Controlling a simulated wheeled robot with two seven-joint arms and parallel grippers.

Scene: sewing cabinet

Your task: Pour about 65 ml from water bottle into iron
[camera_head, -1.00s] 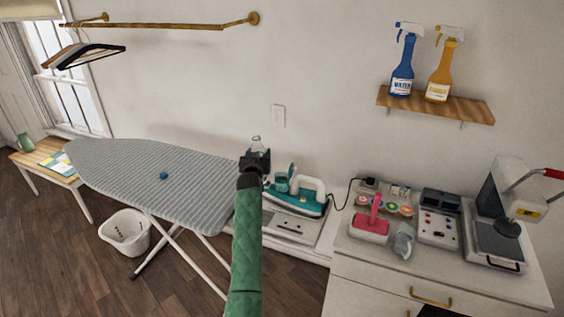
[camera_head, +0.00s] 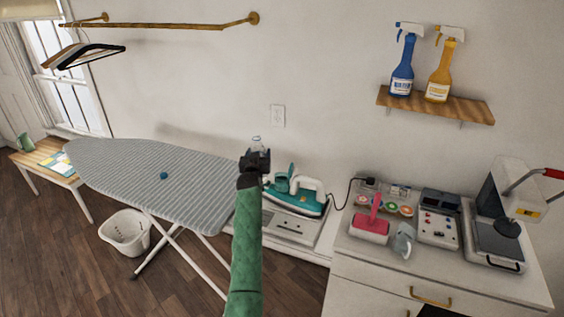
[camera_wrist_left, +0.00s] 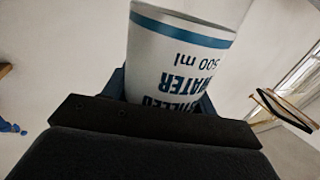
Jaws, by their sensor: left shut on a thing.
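My left gripper (camera_head: 255,163) is shut on the water bottle (camera_head: 257,144), held up beside the iron, to its left in the head view. Most of the bottle is hidden behind the gripper there. In the left wrist view the bottle (camera_wrist_left: 180,55) stands between the fingers, its label reading "water" and "500 ml" upside down. The teal and white iron (camera_head: 297,196) rests on a flat grey scale-like base (camera_head: 290,227). A small teal part, perhaps the tank or its lid, shows on the iron's upper left. The water level is not visible. My right gripper is not in view.
A cabinet top at right holds a pink item (camera_head: 369,228) and several devices. A shelf (camera_head: 435,104) with two spray bottles hangs above. A cord runs from the iron.

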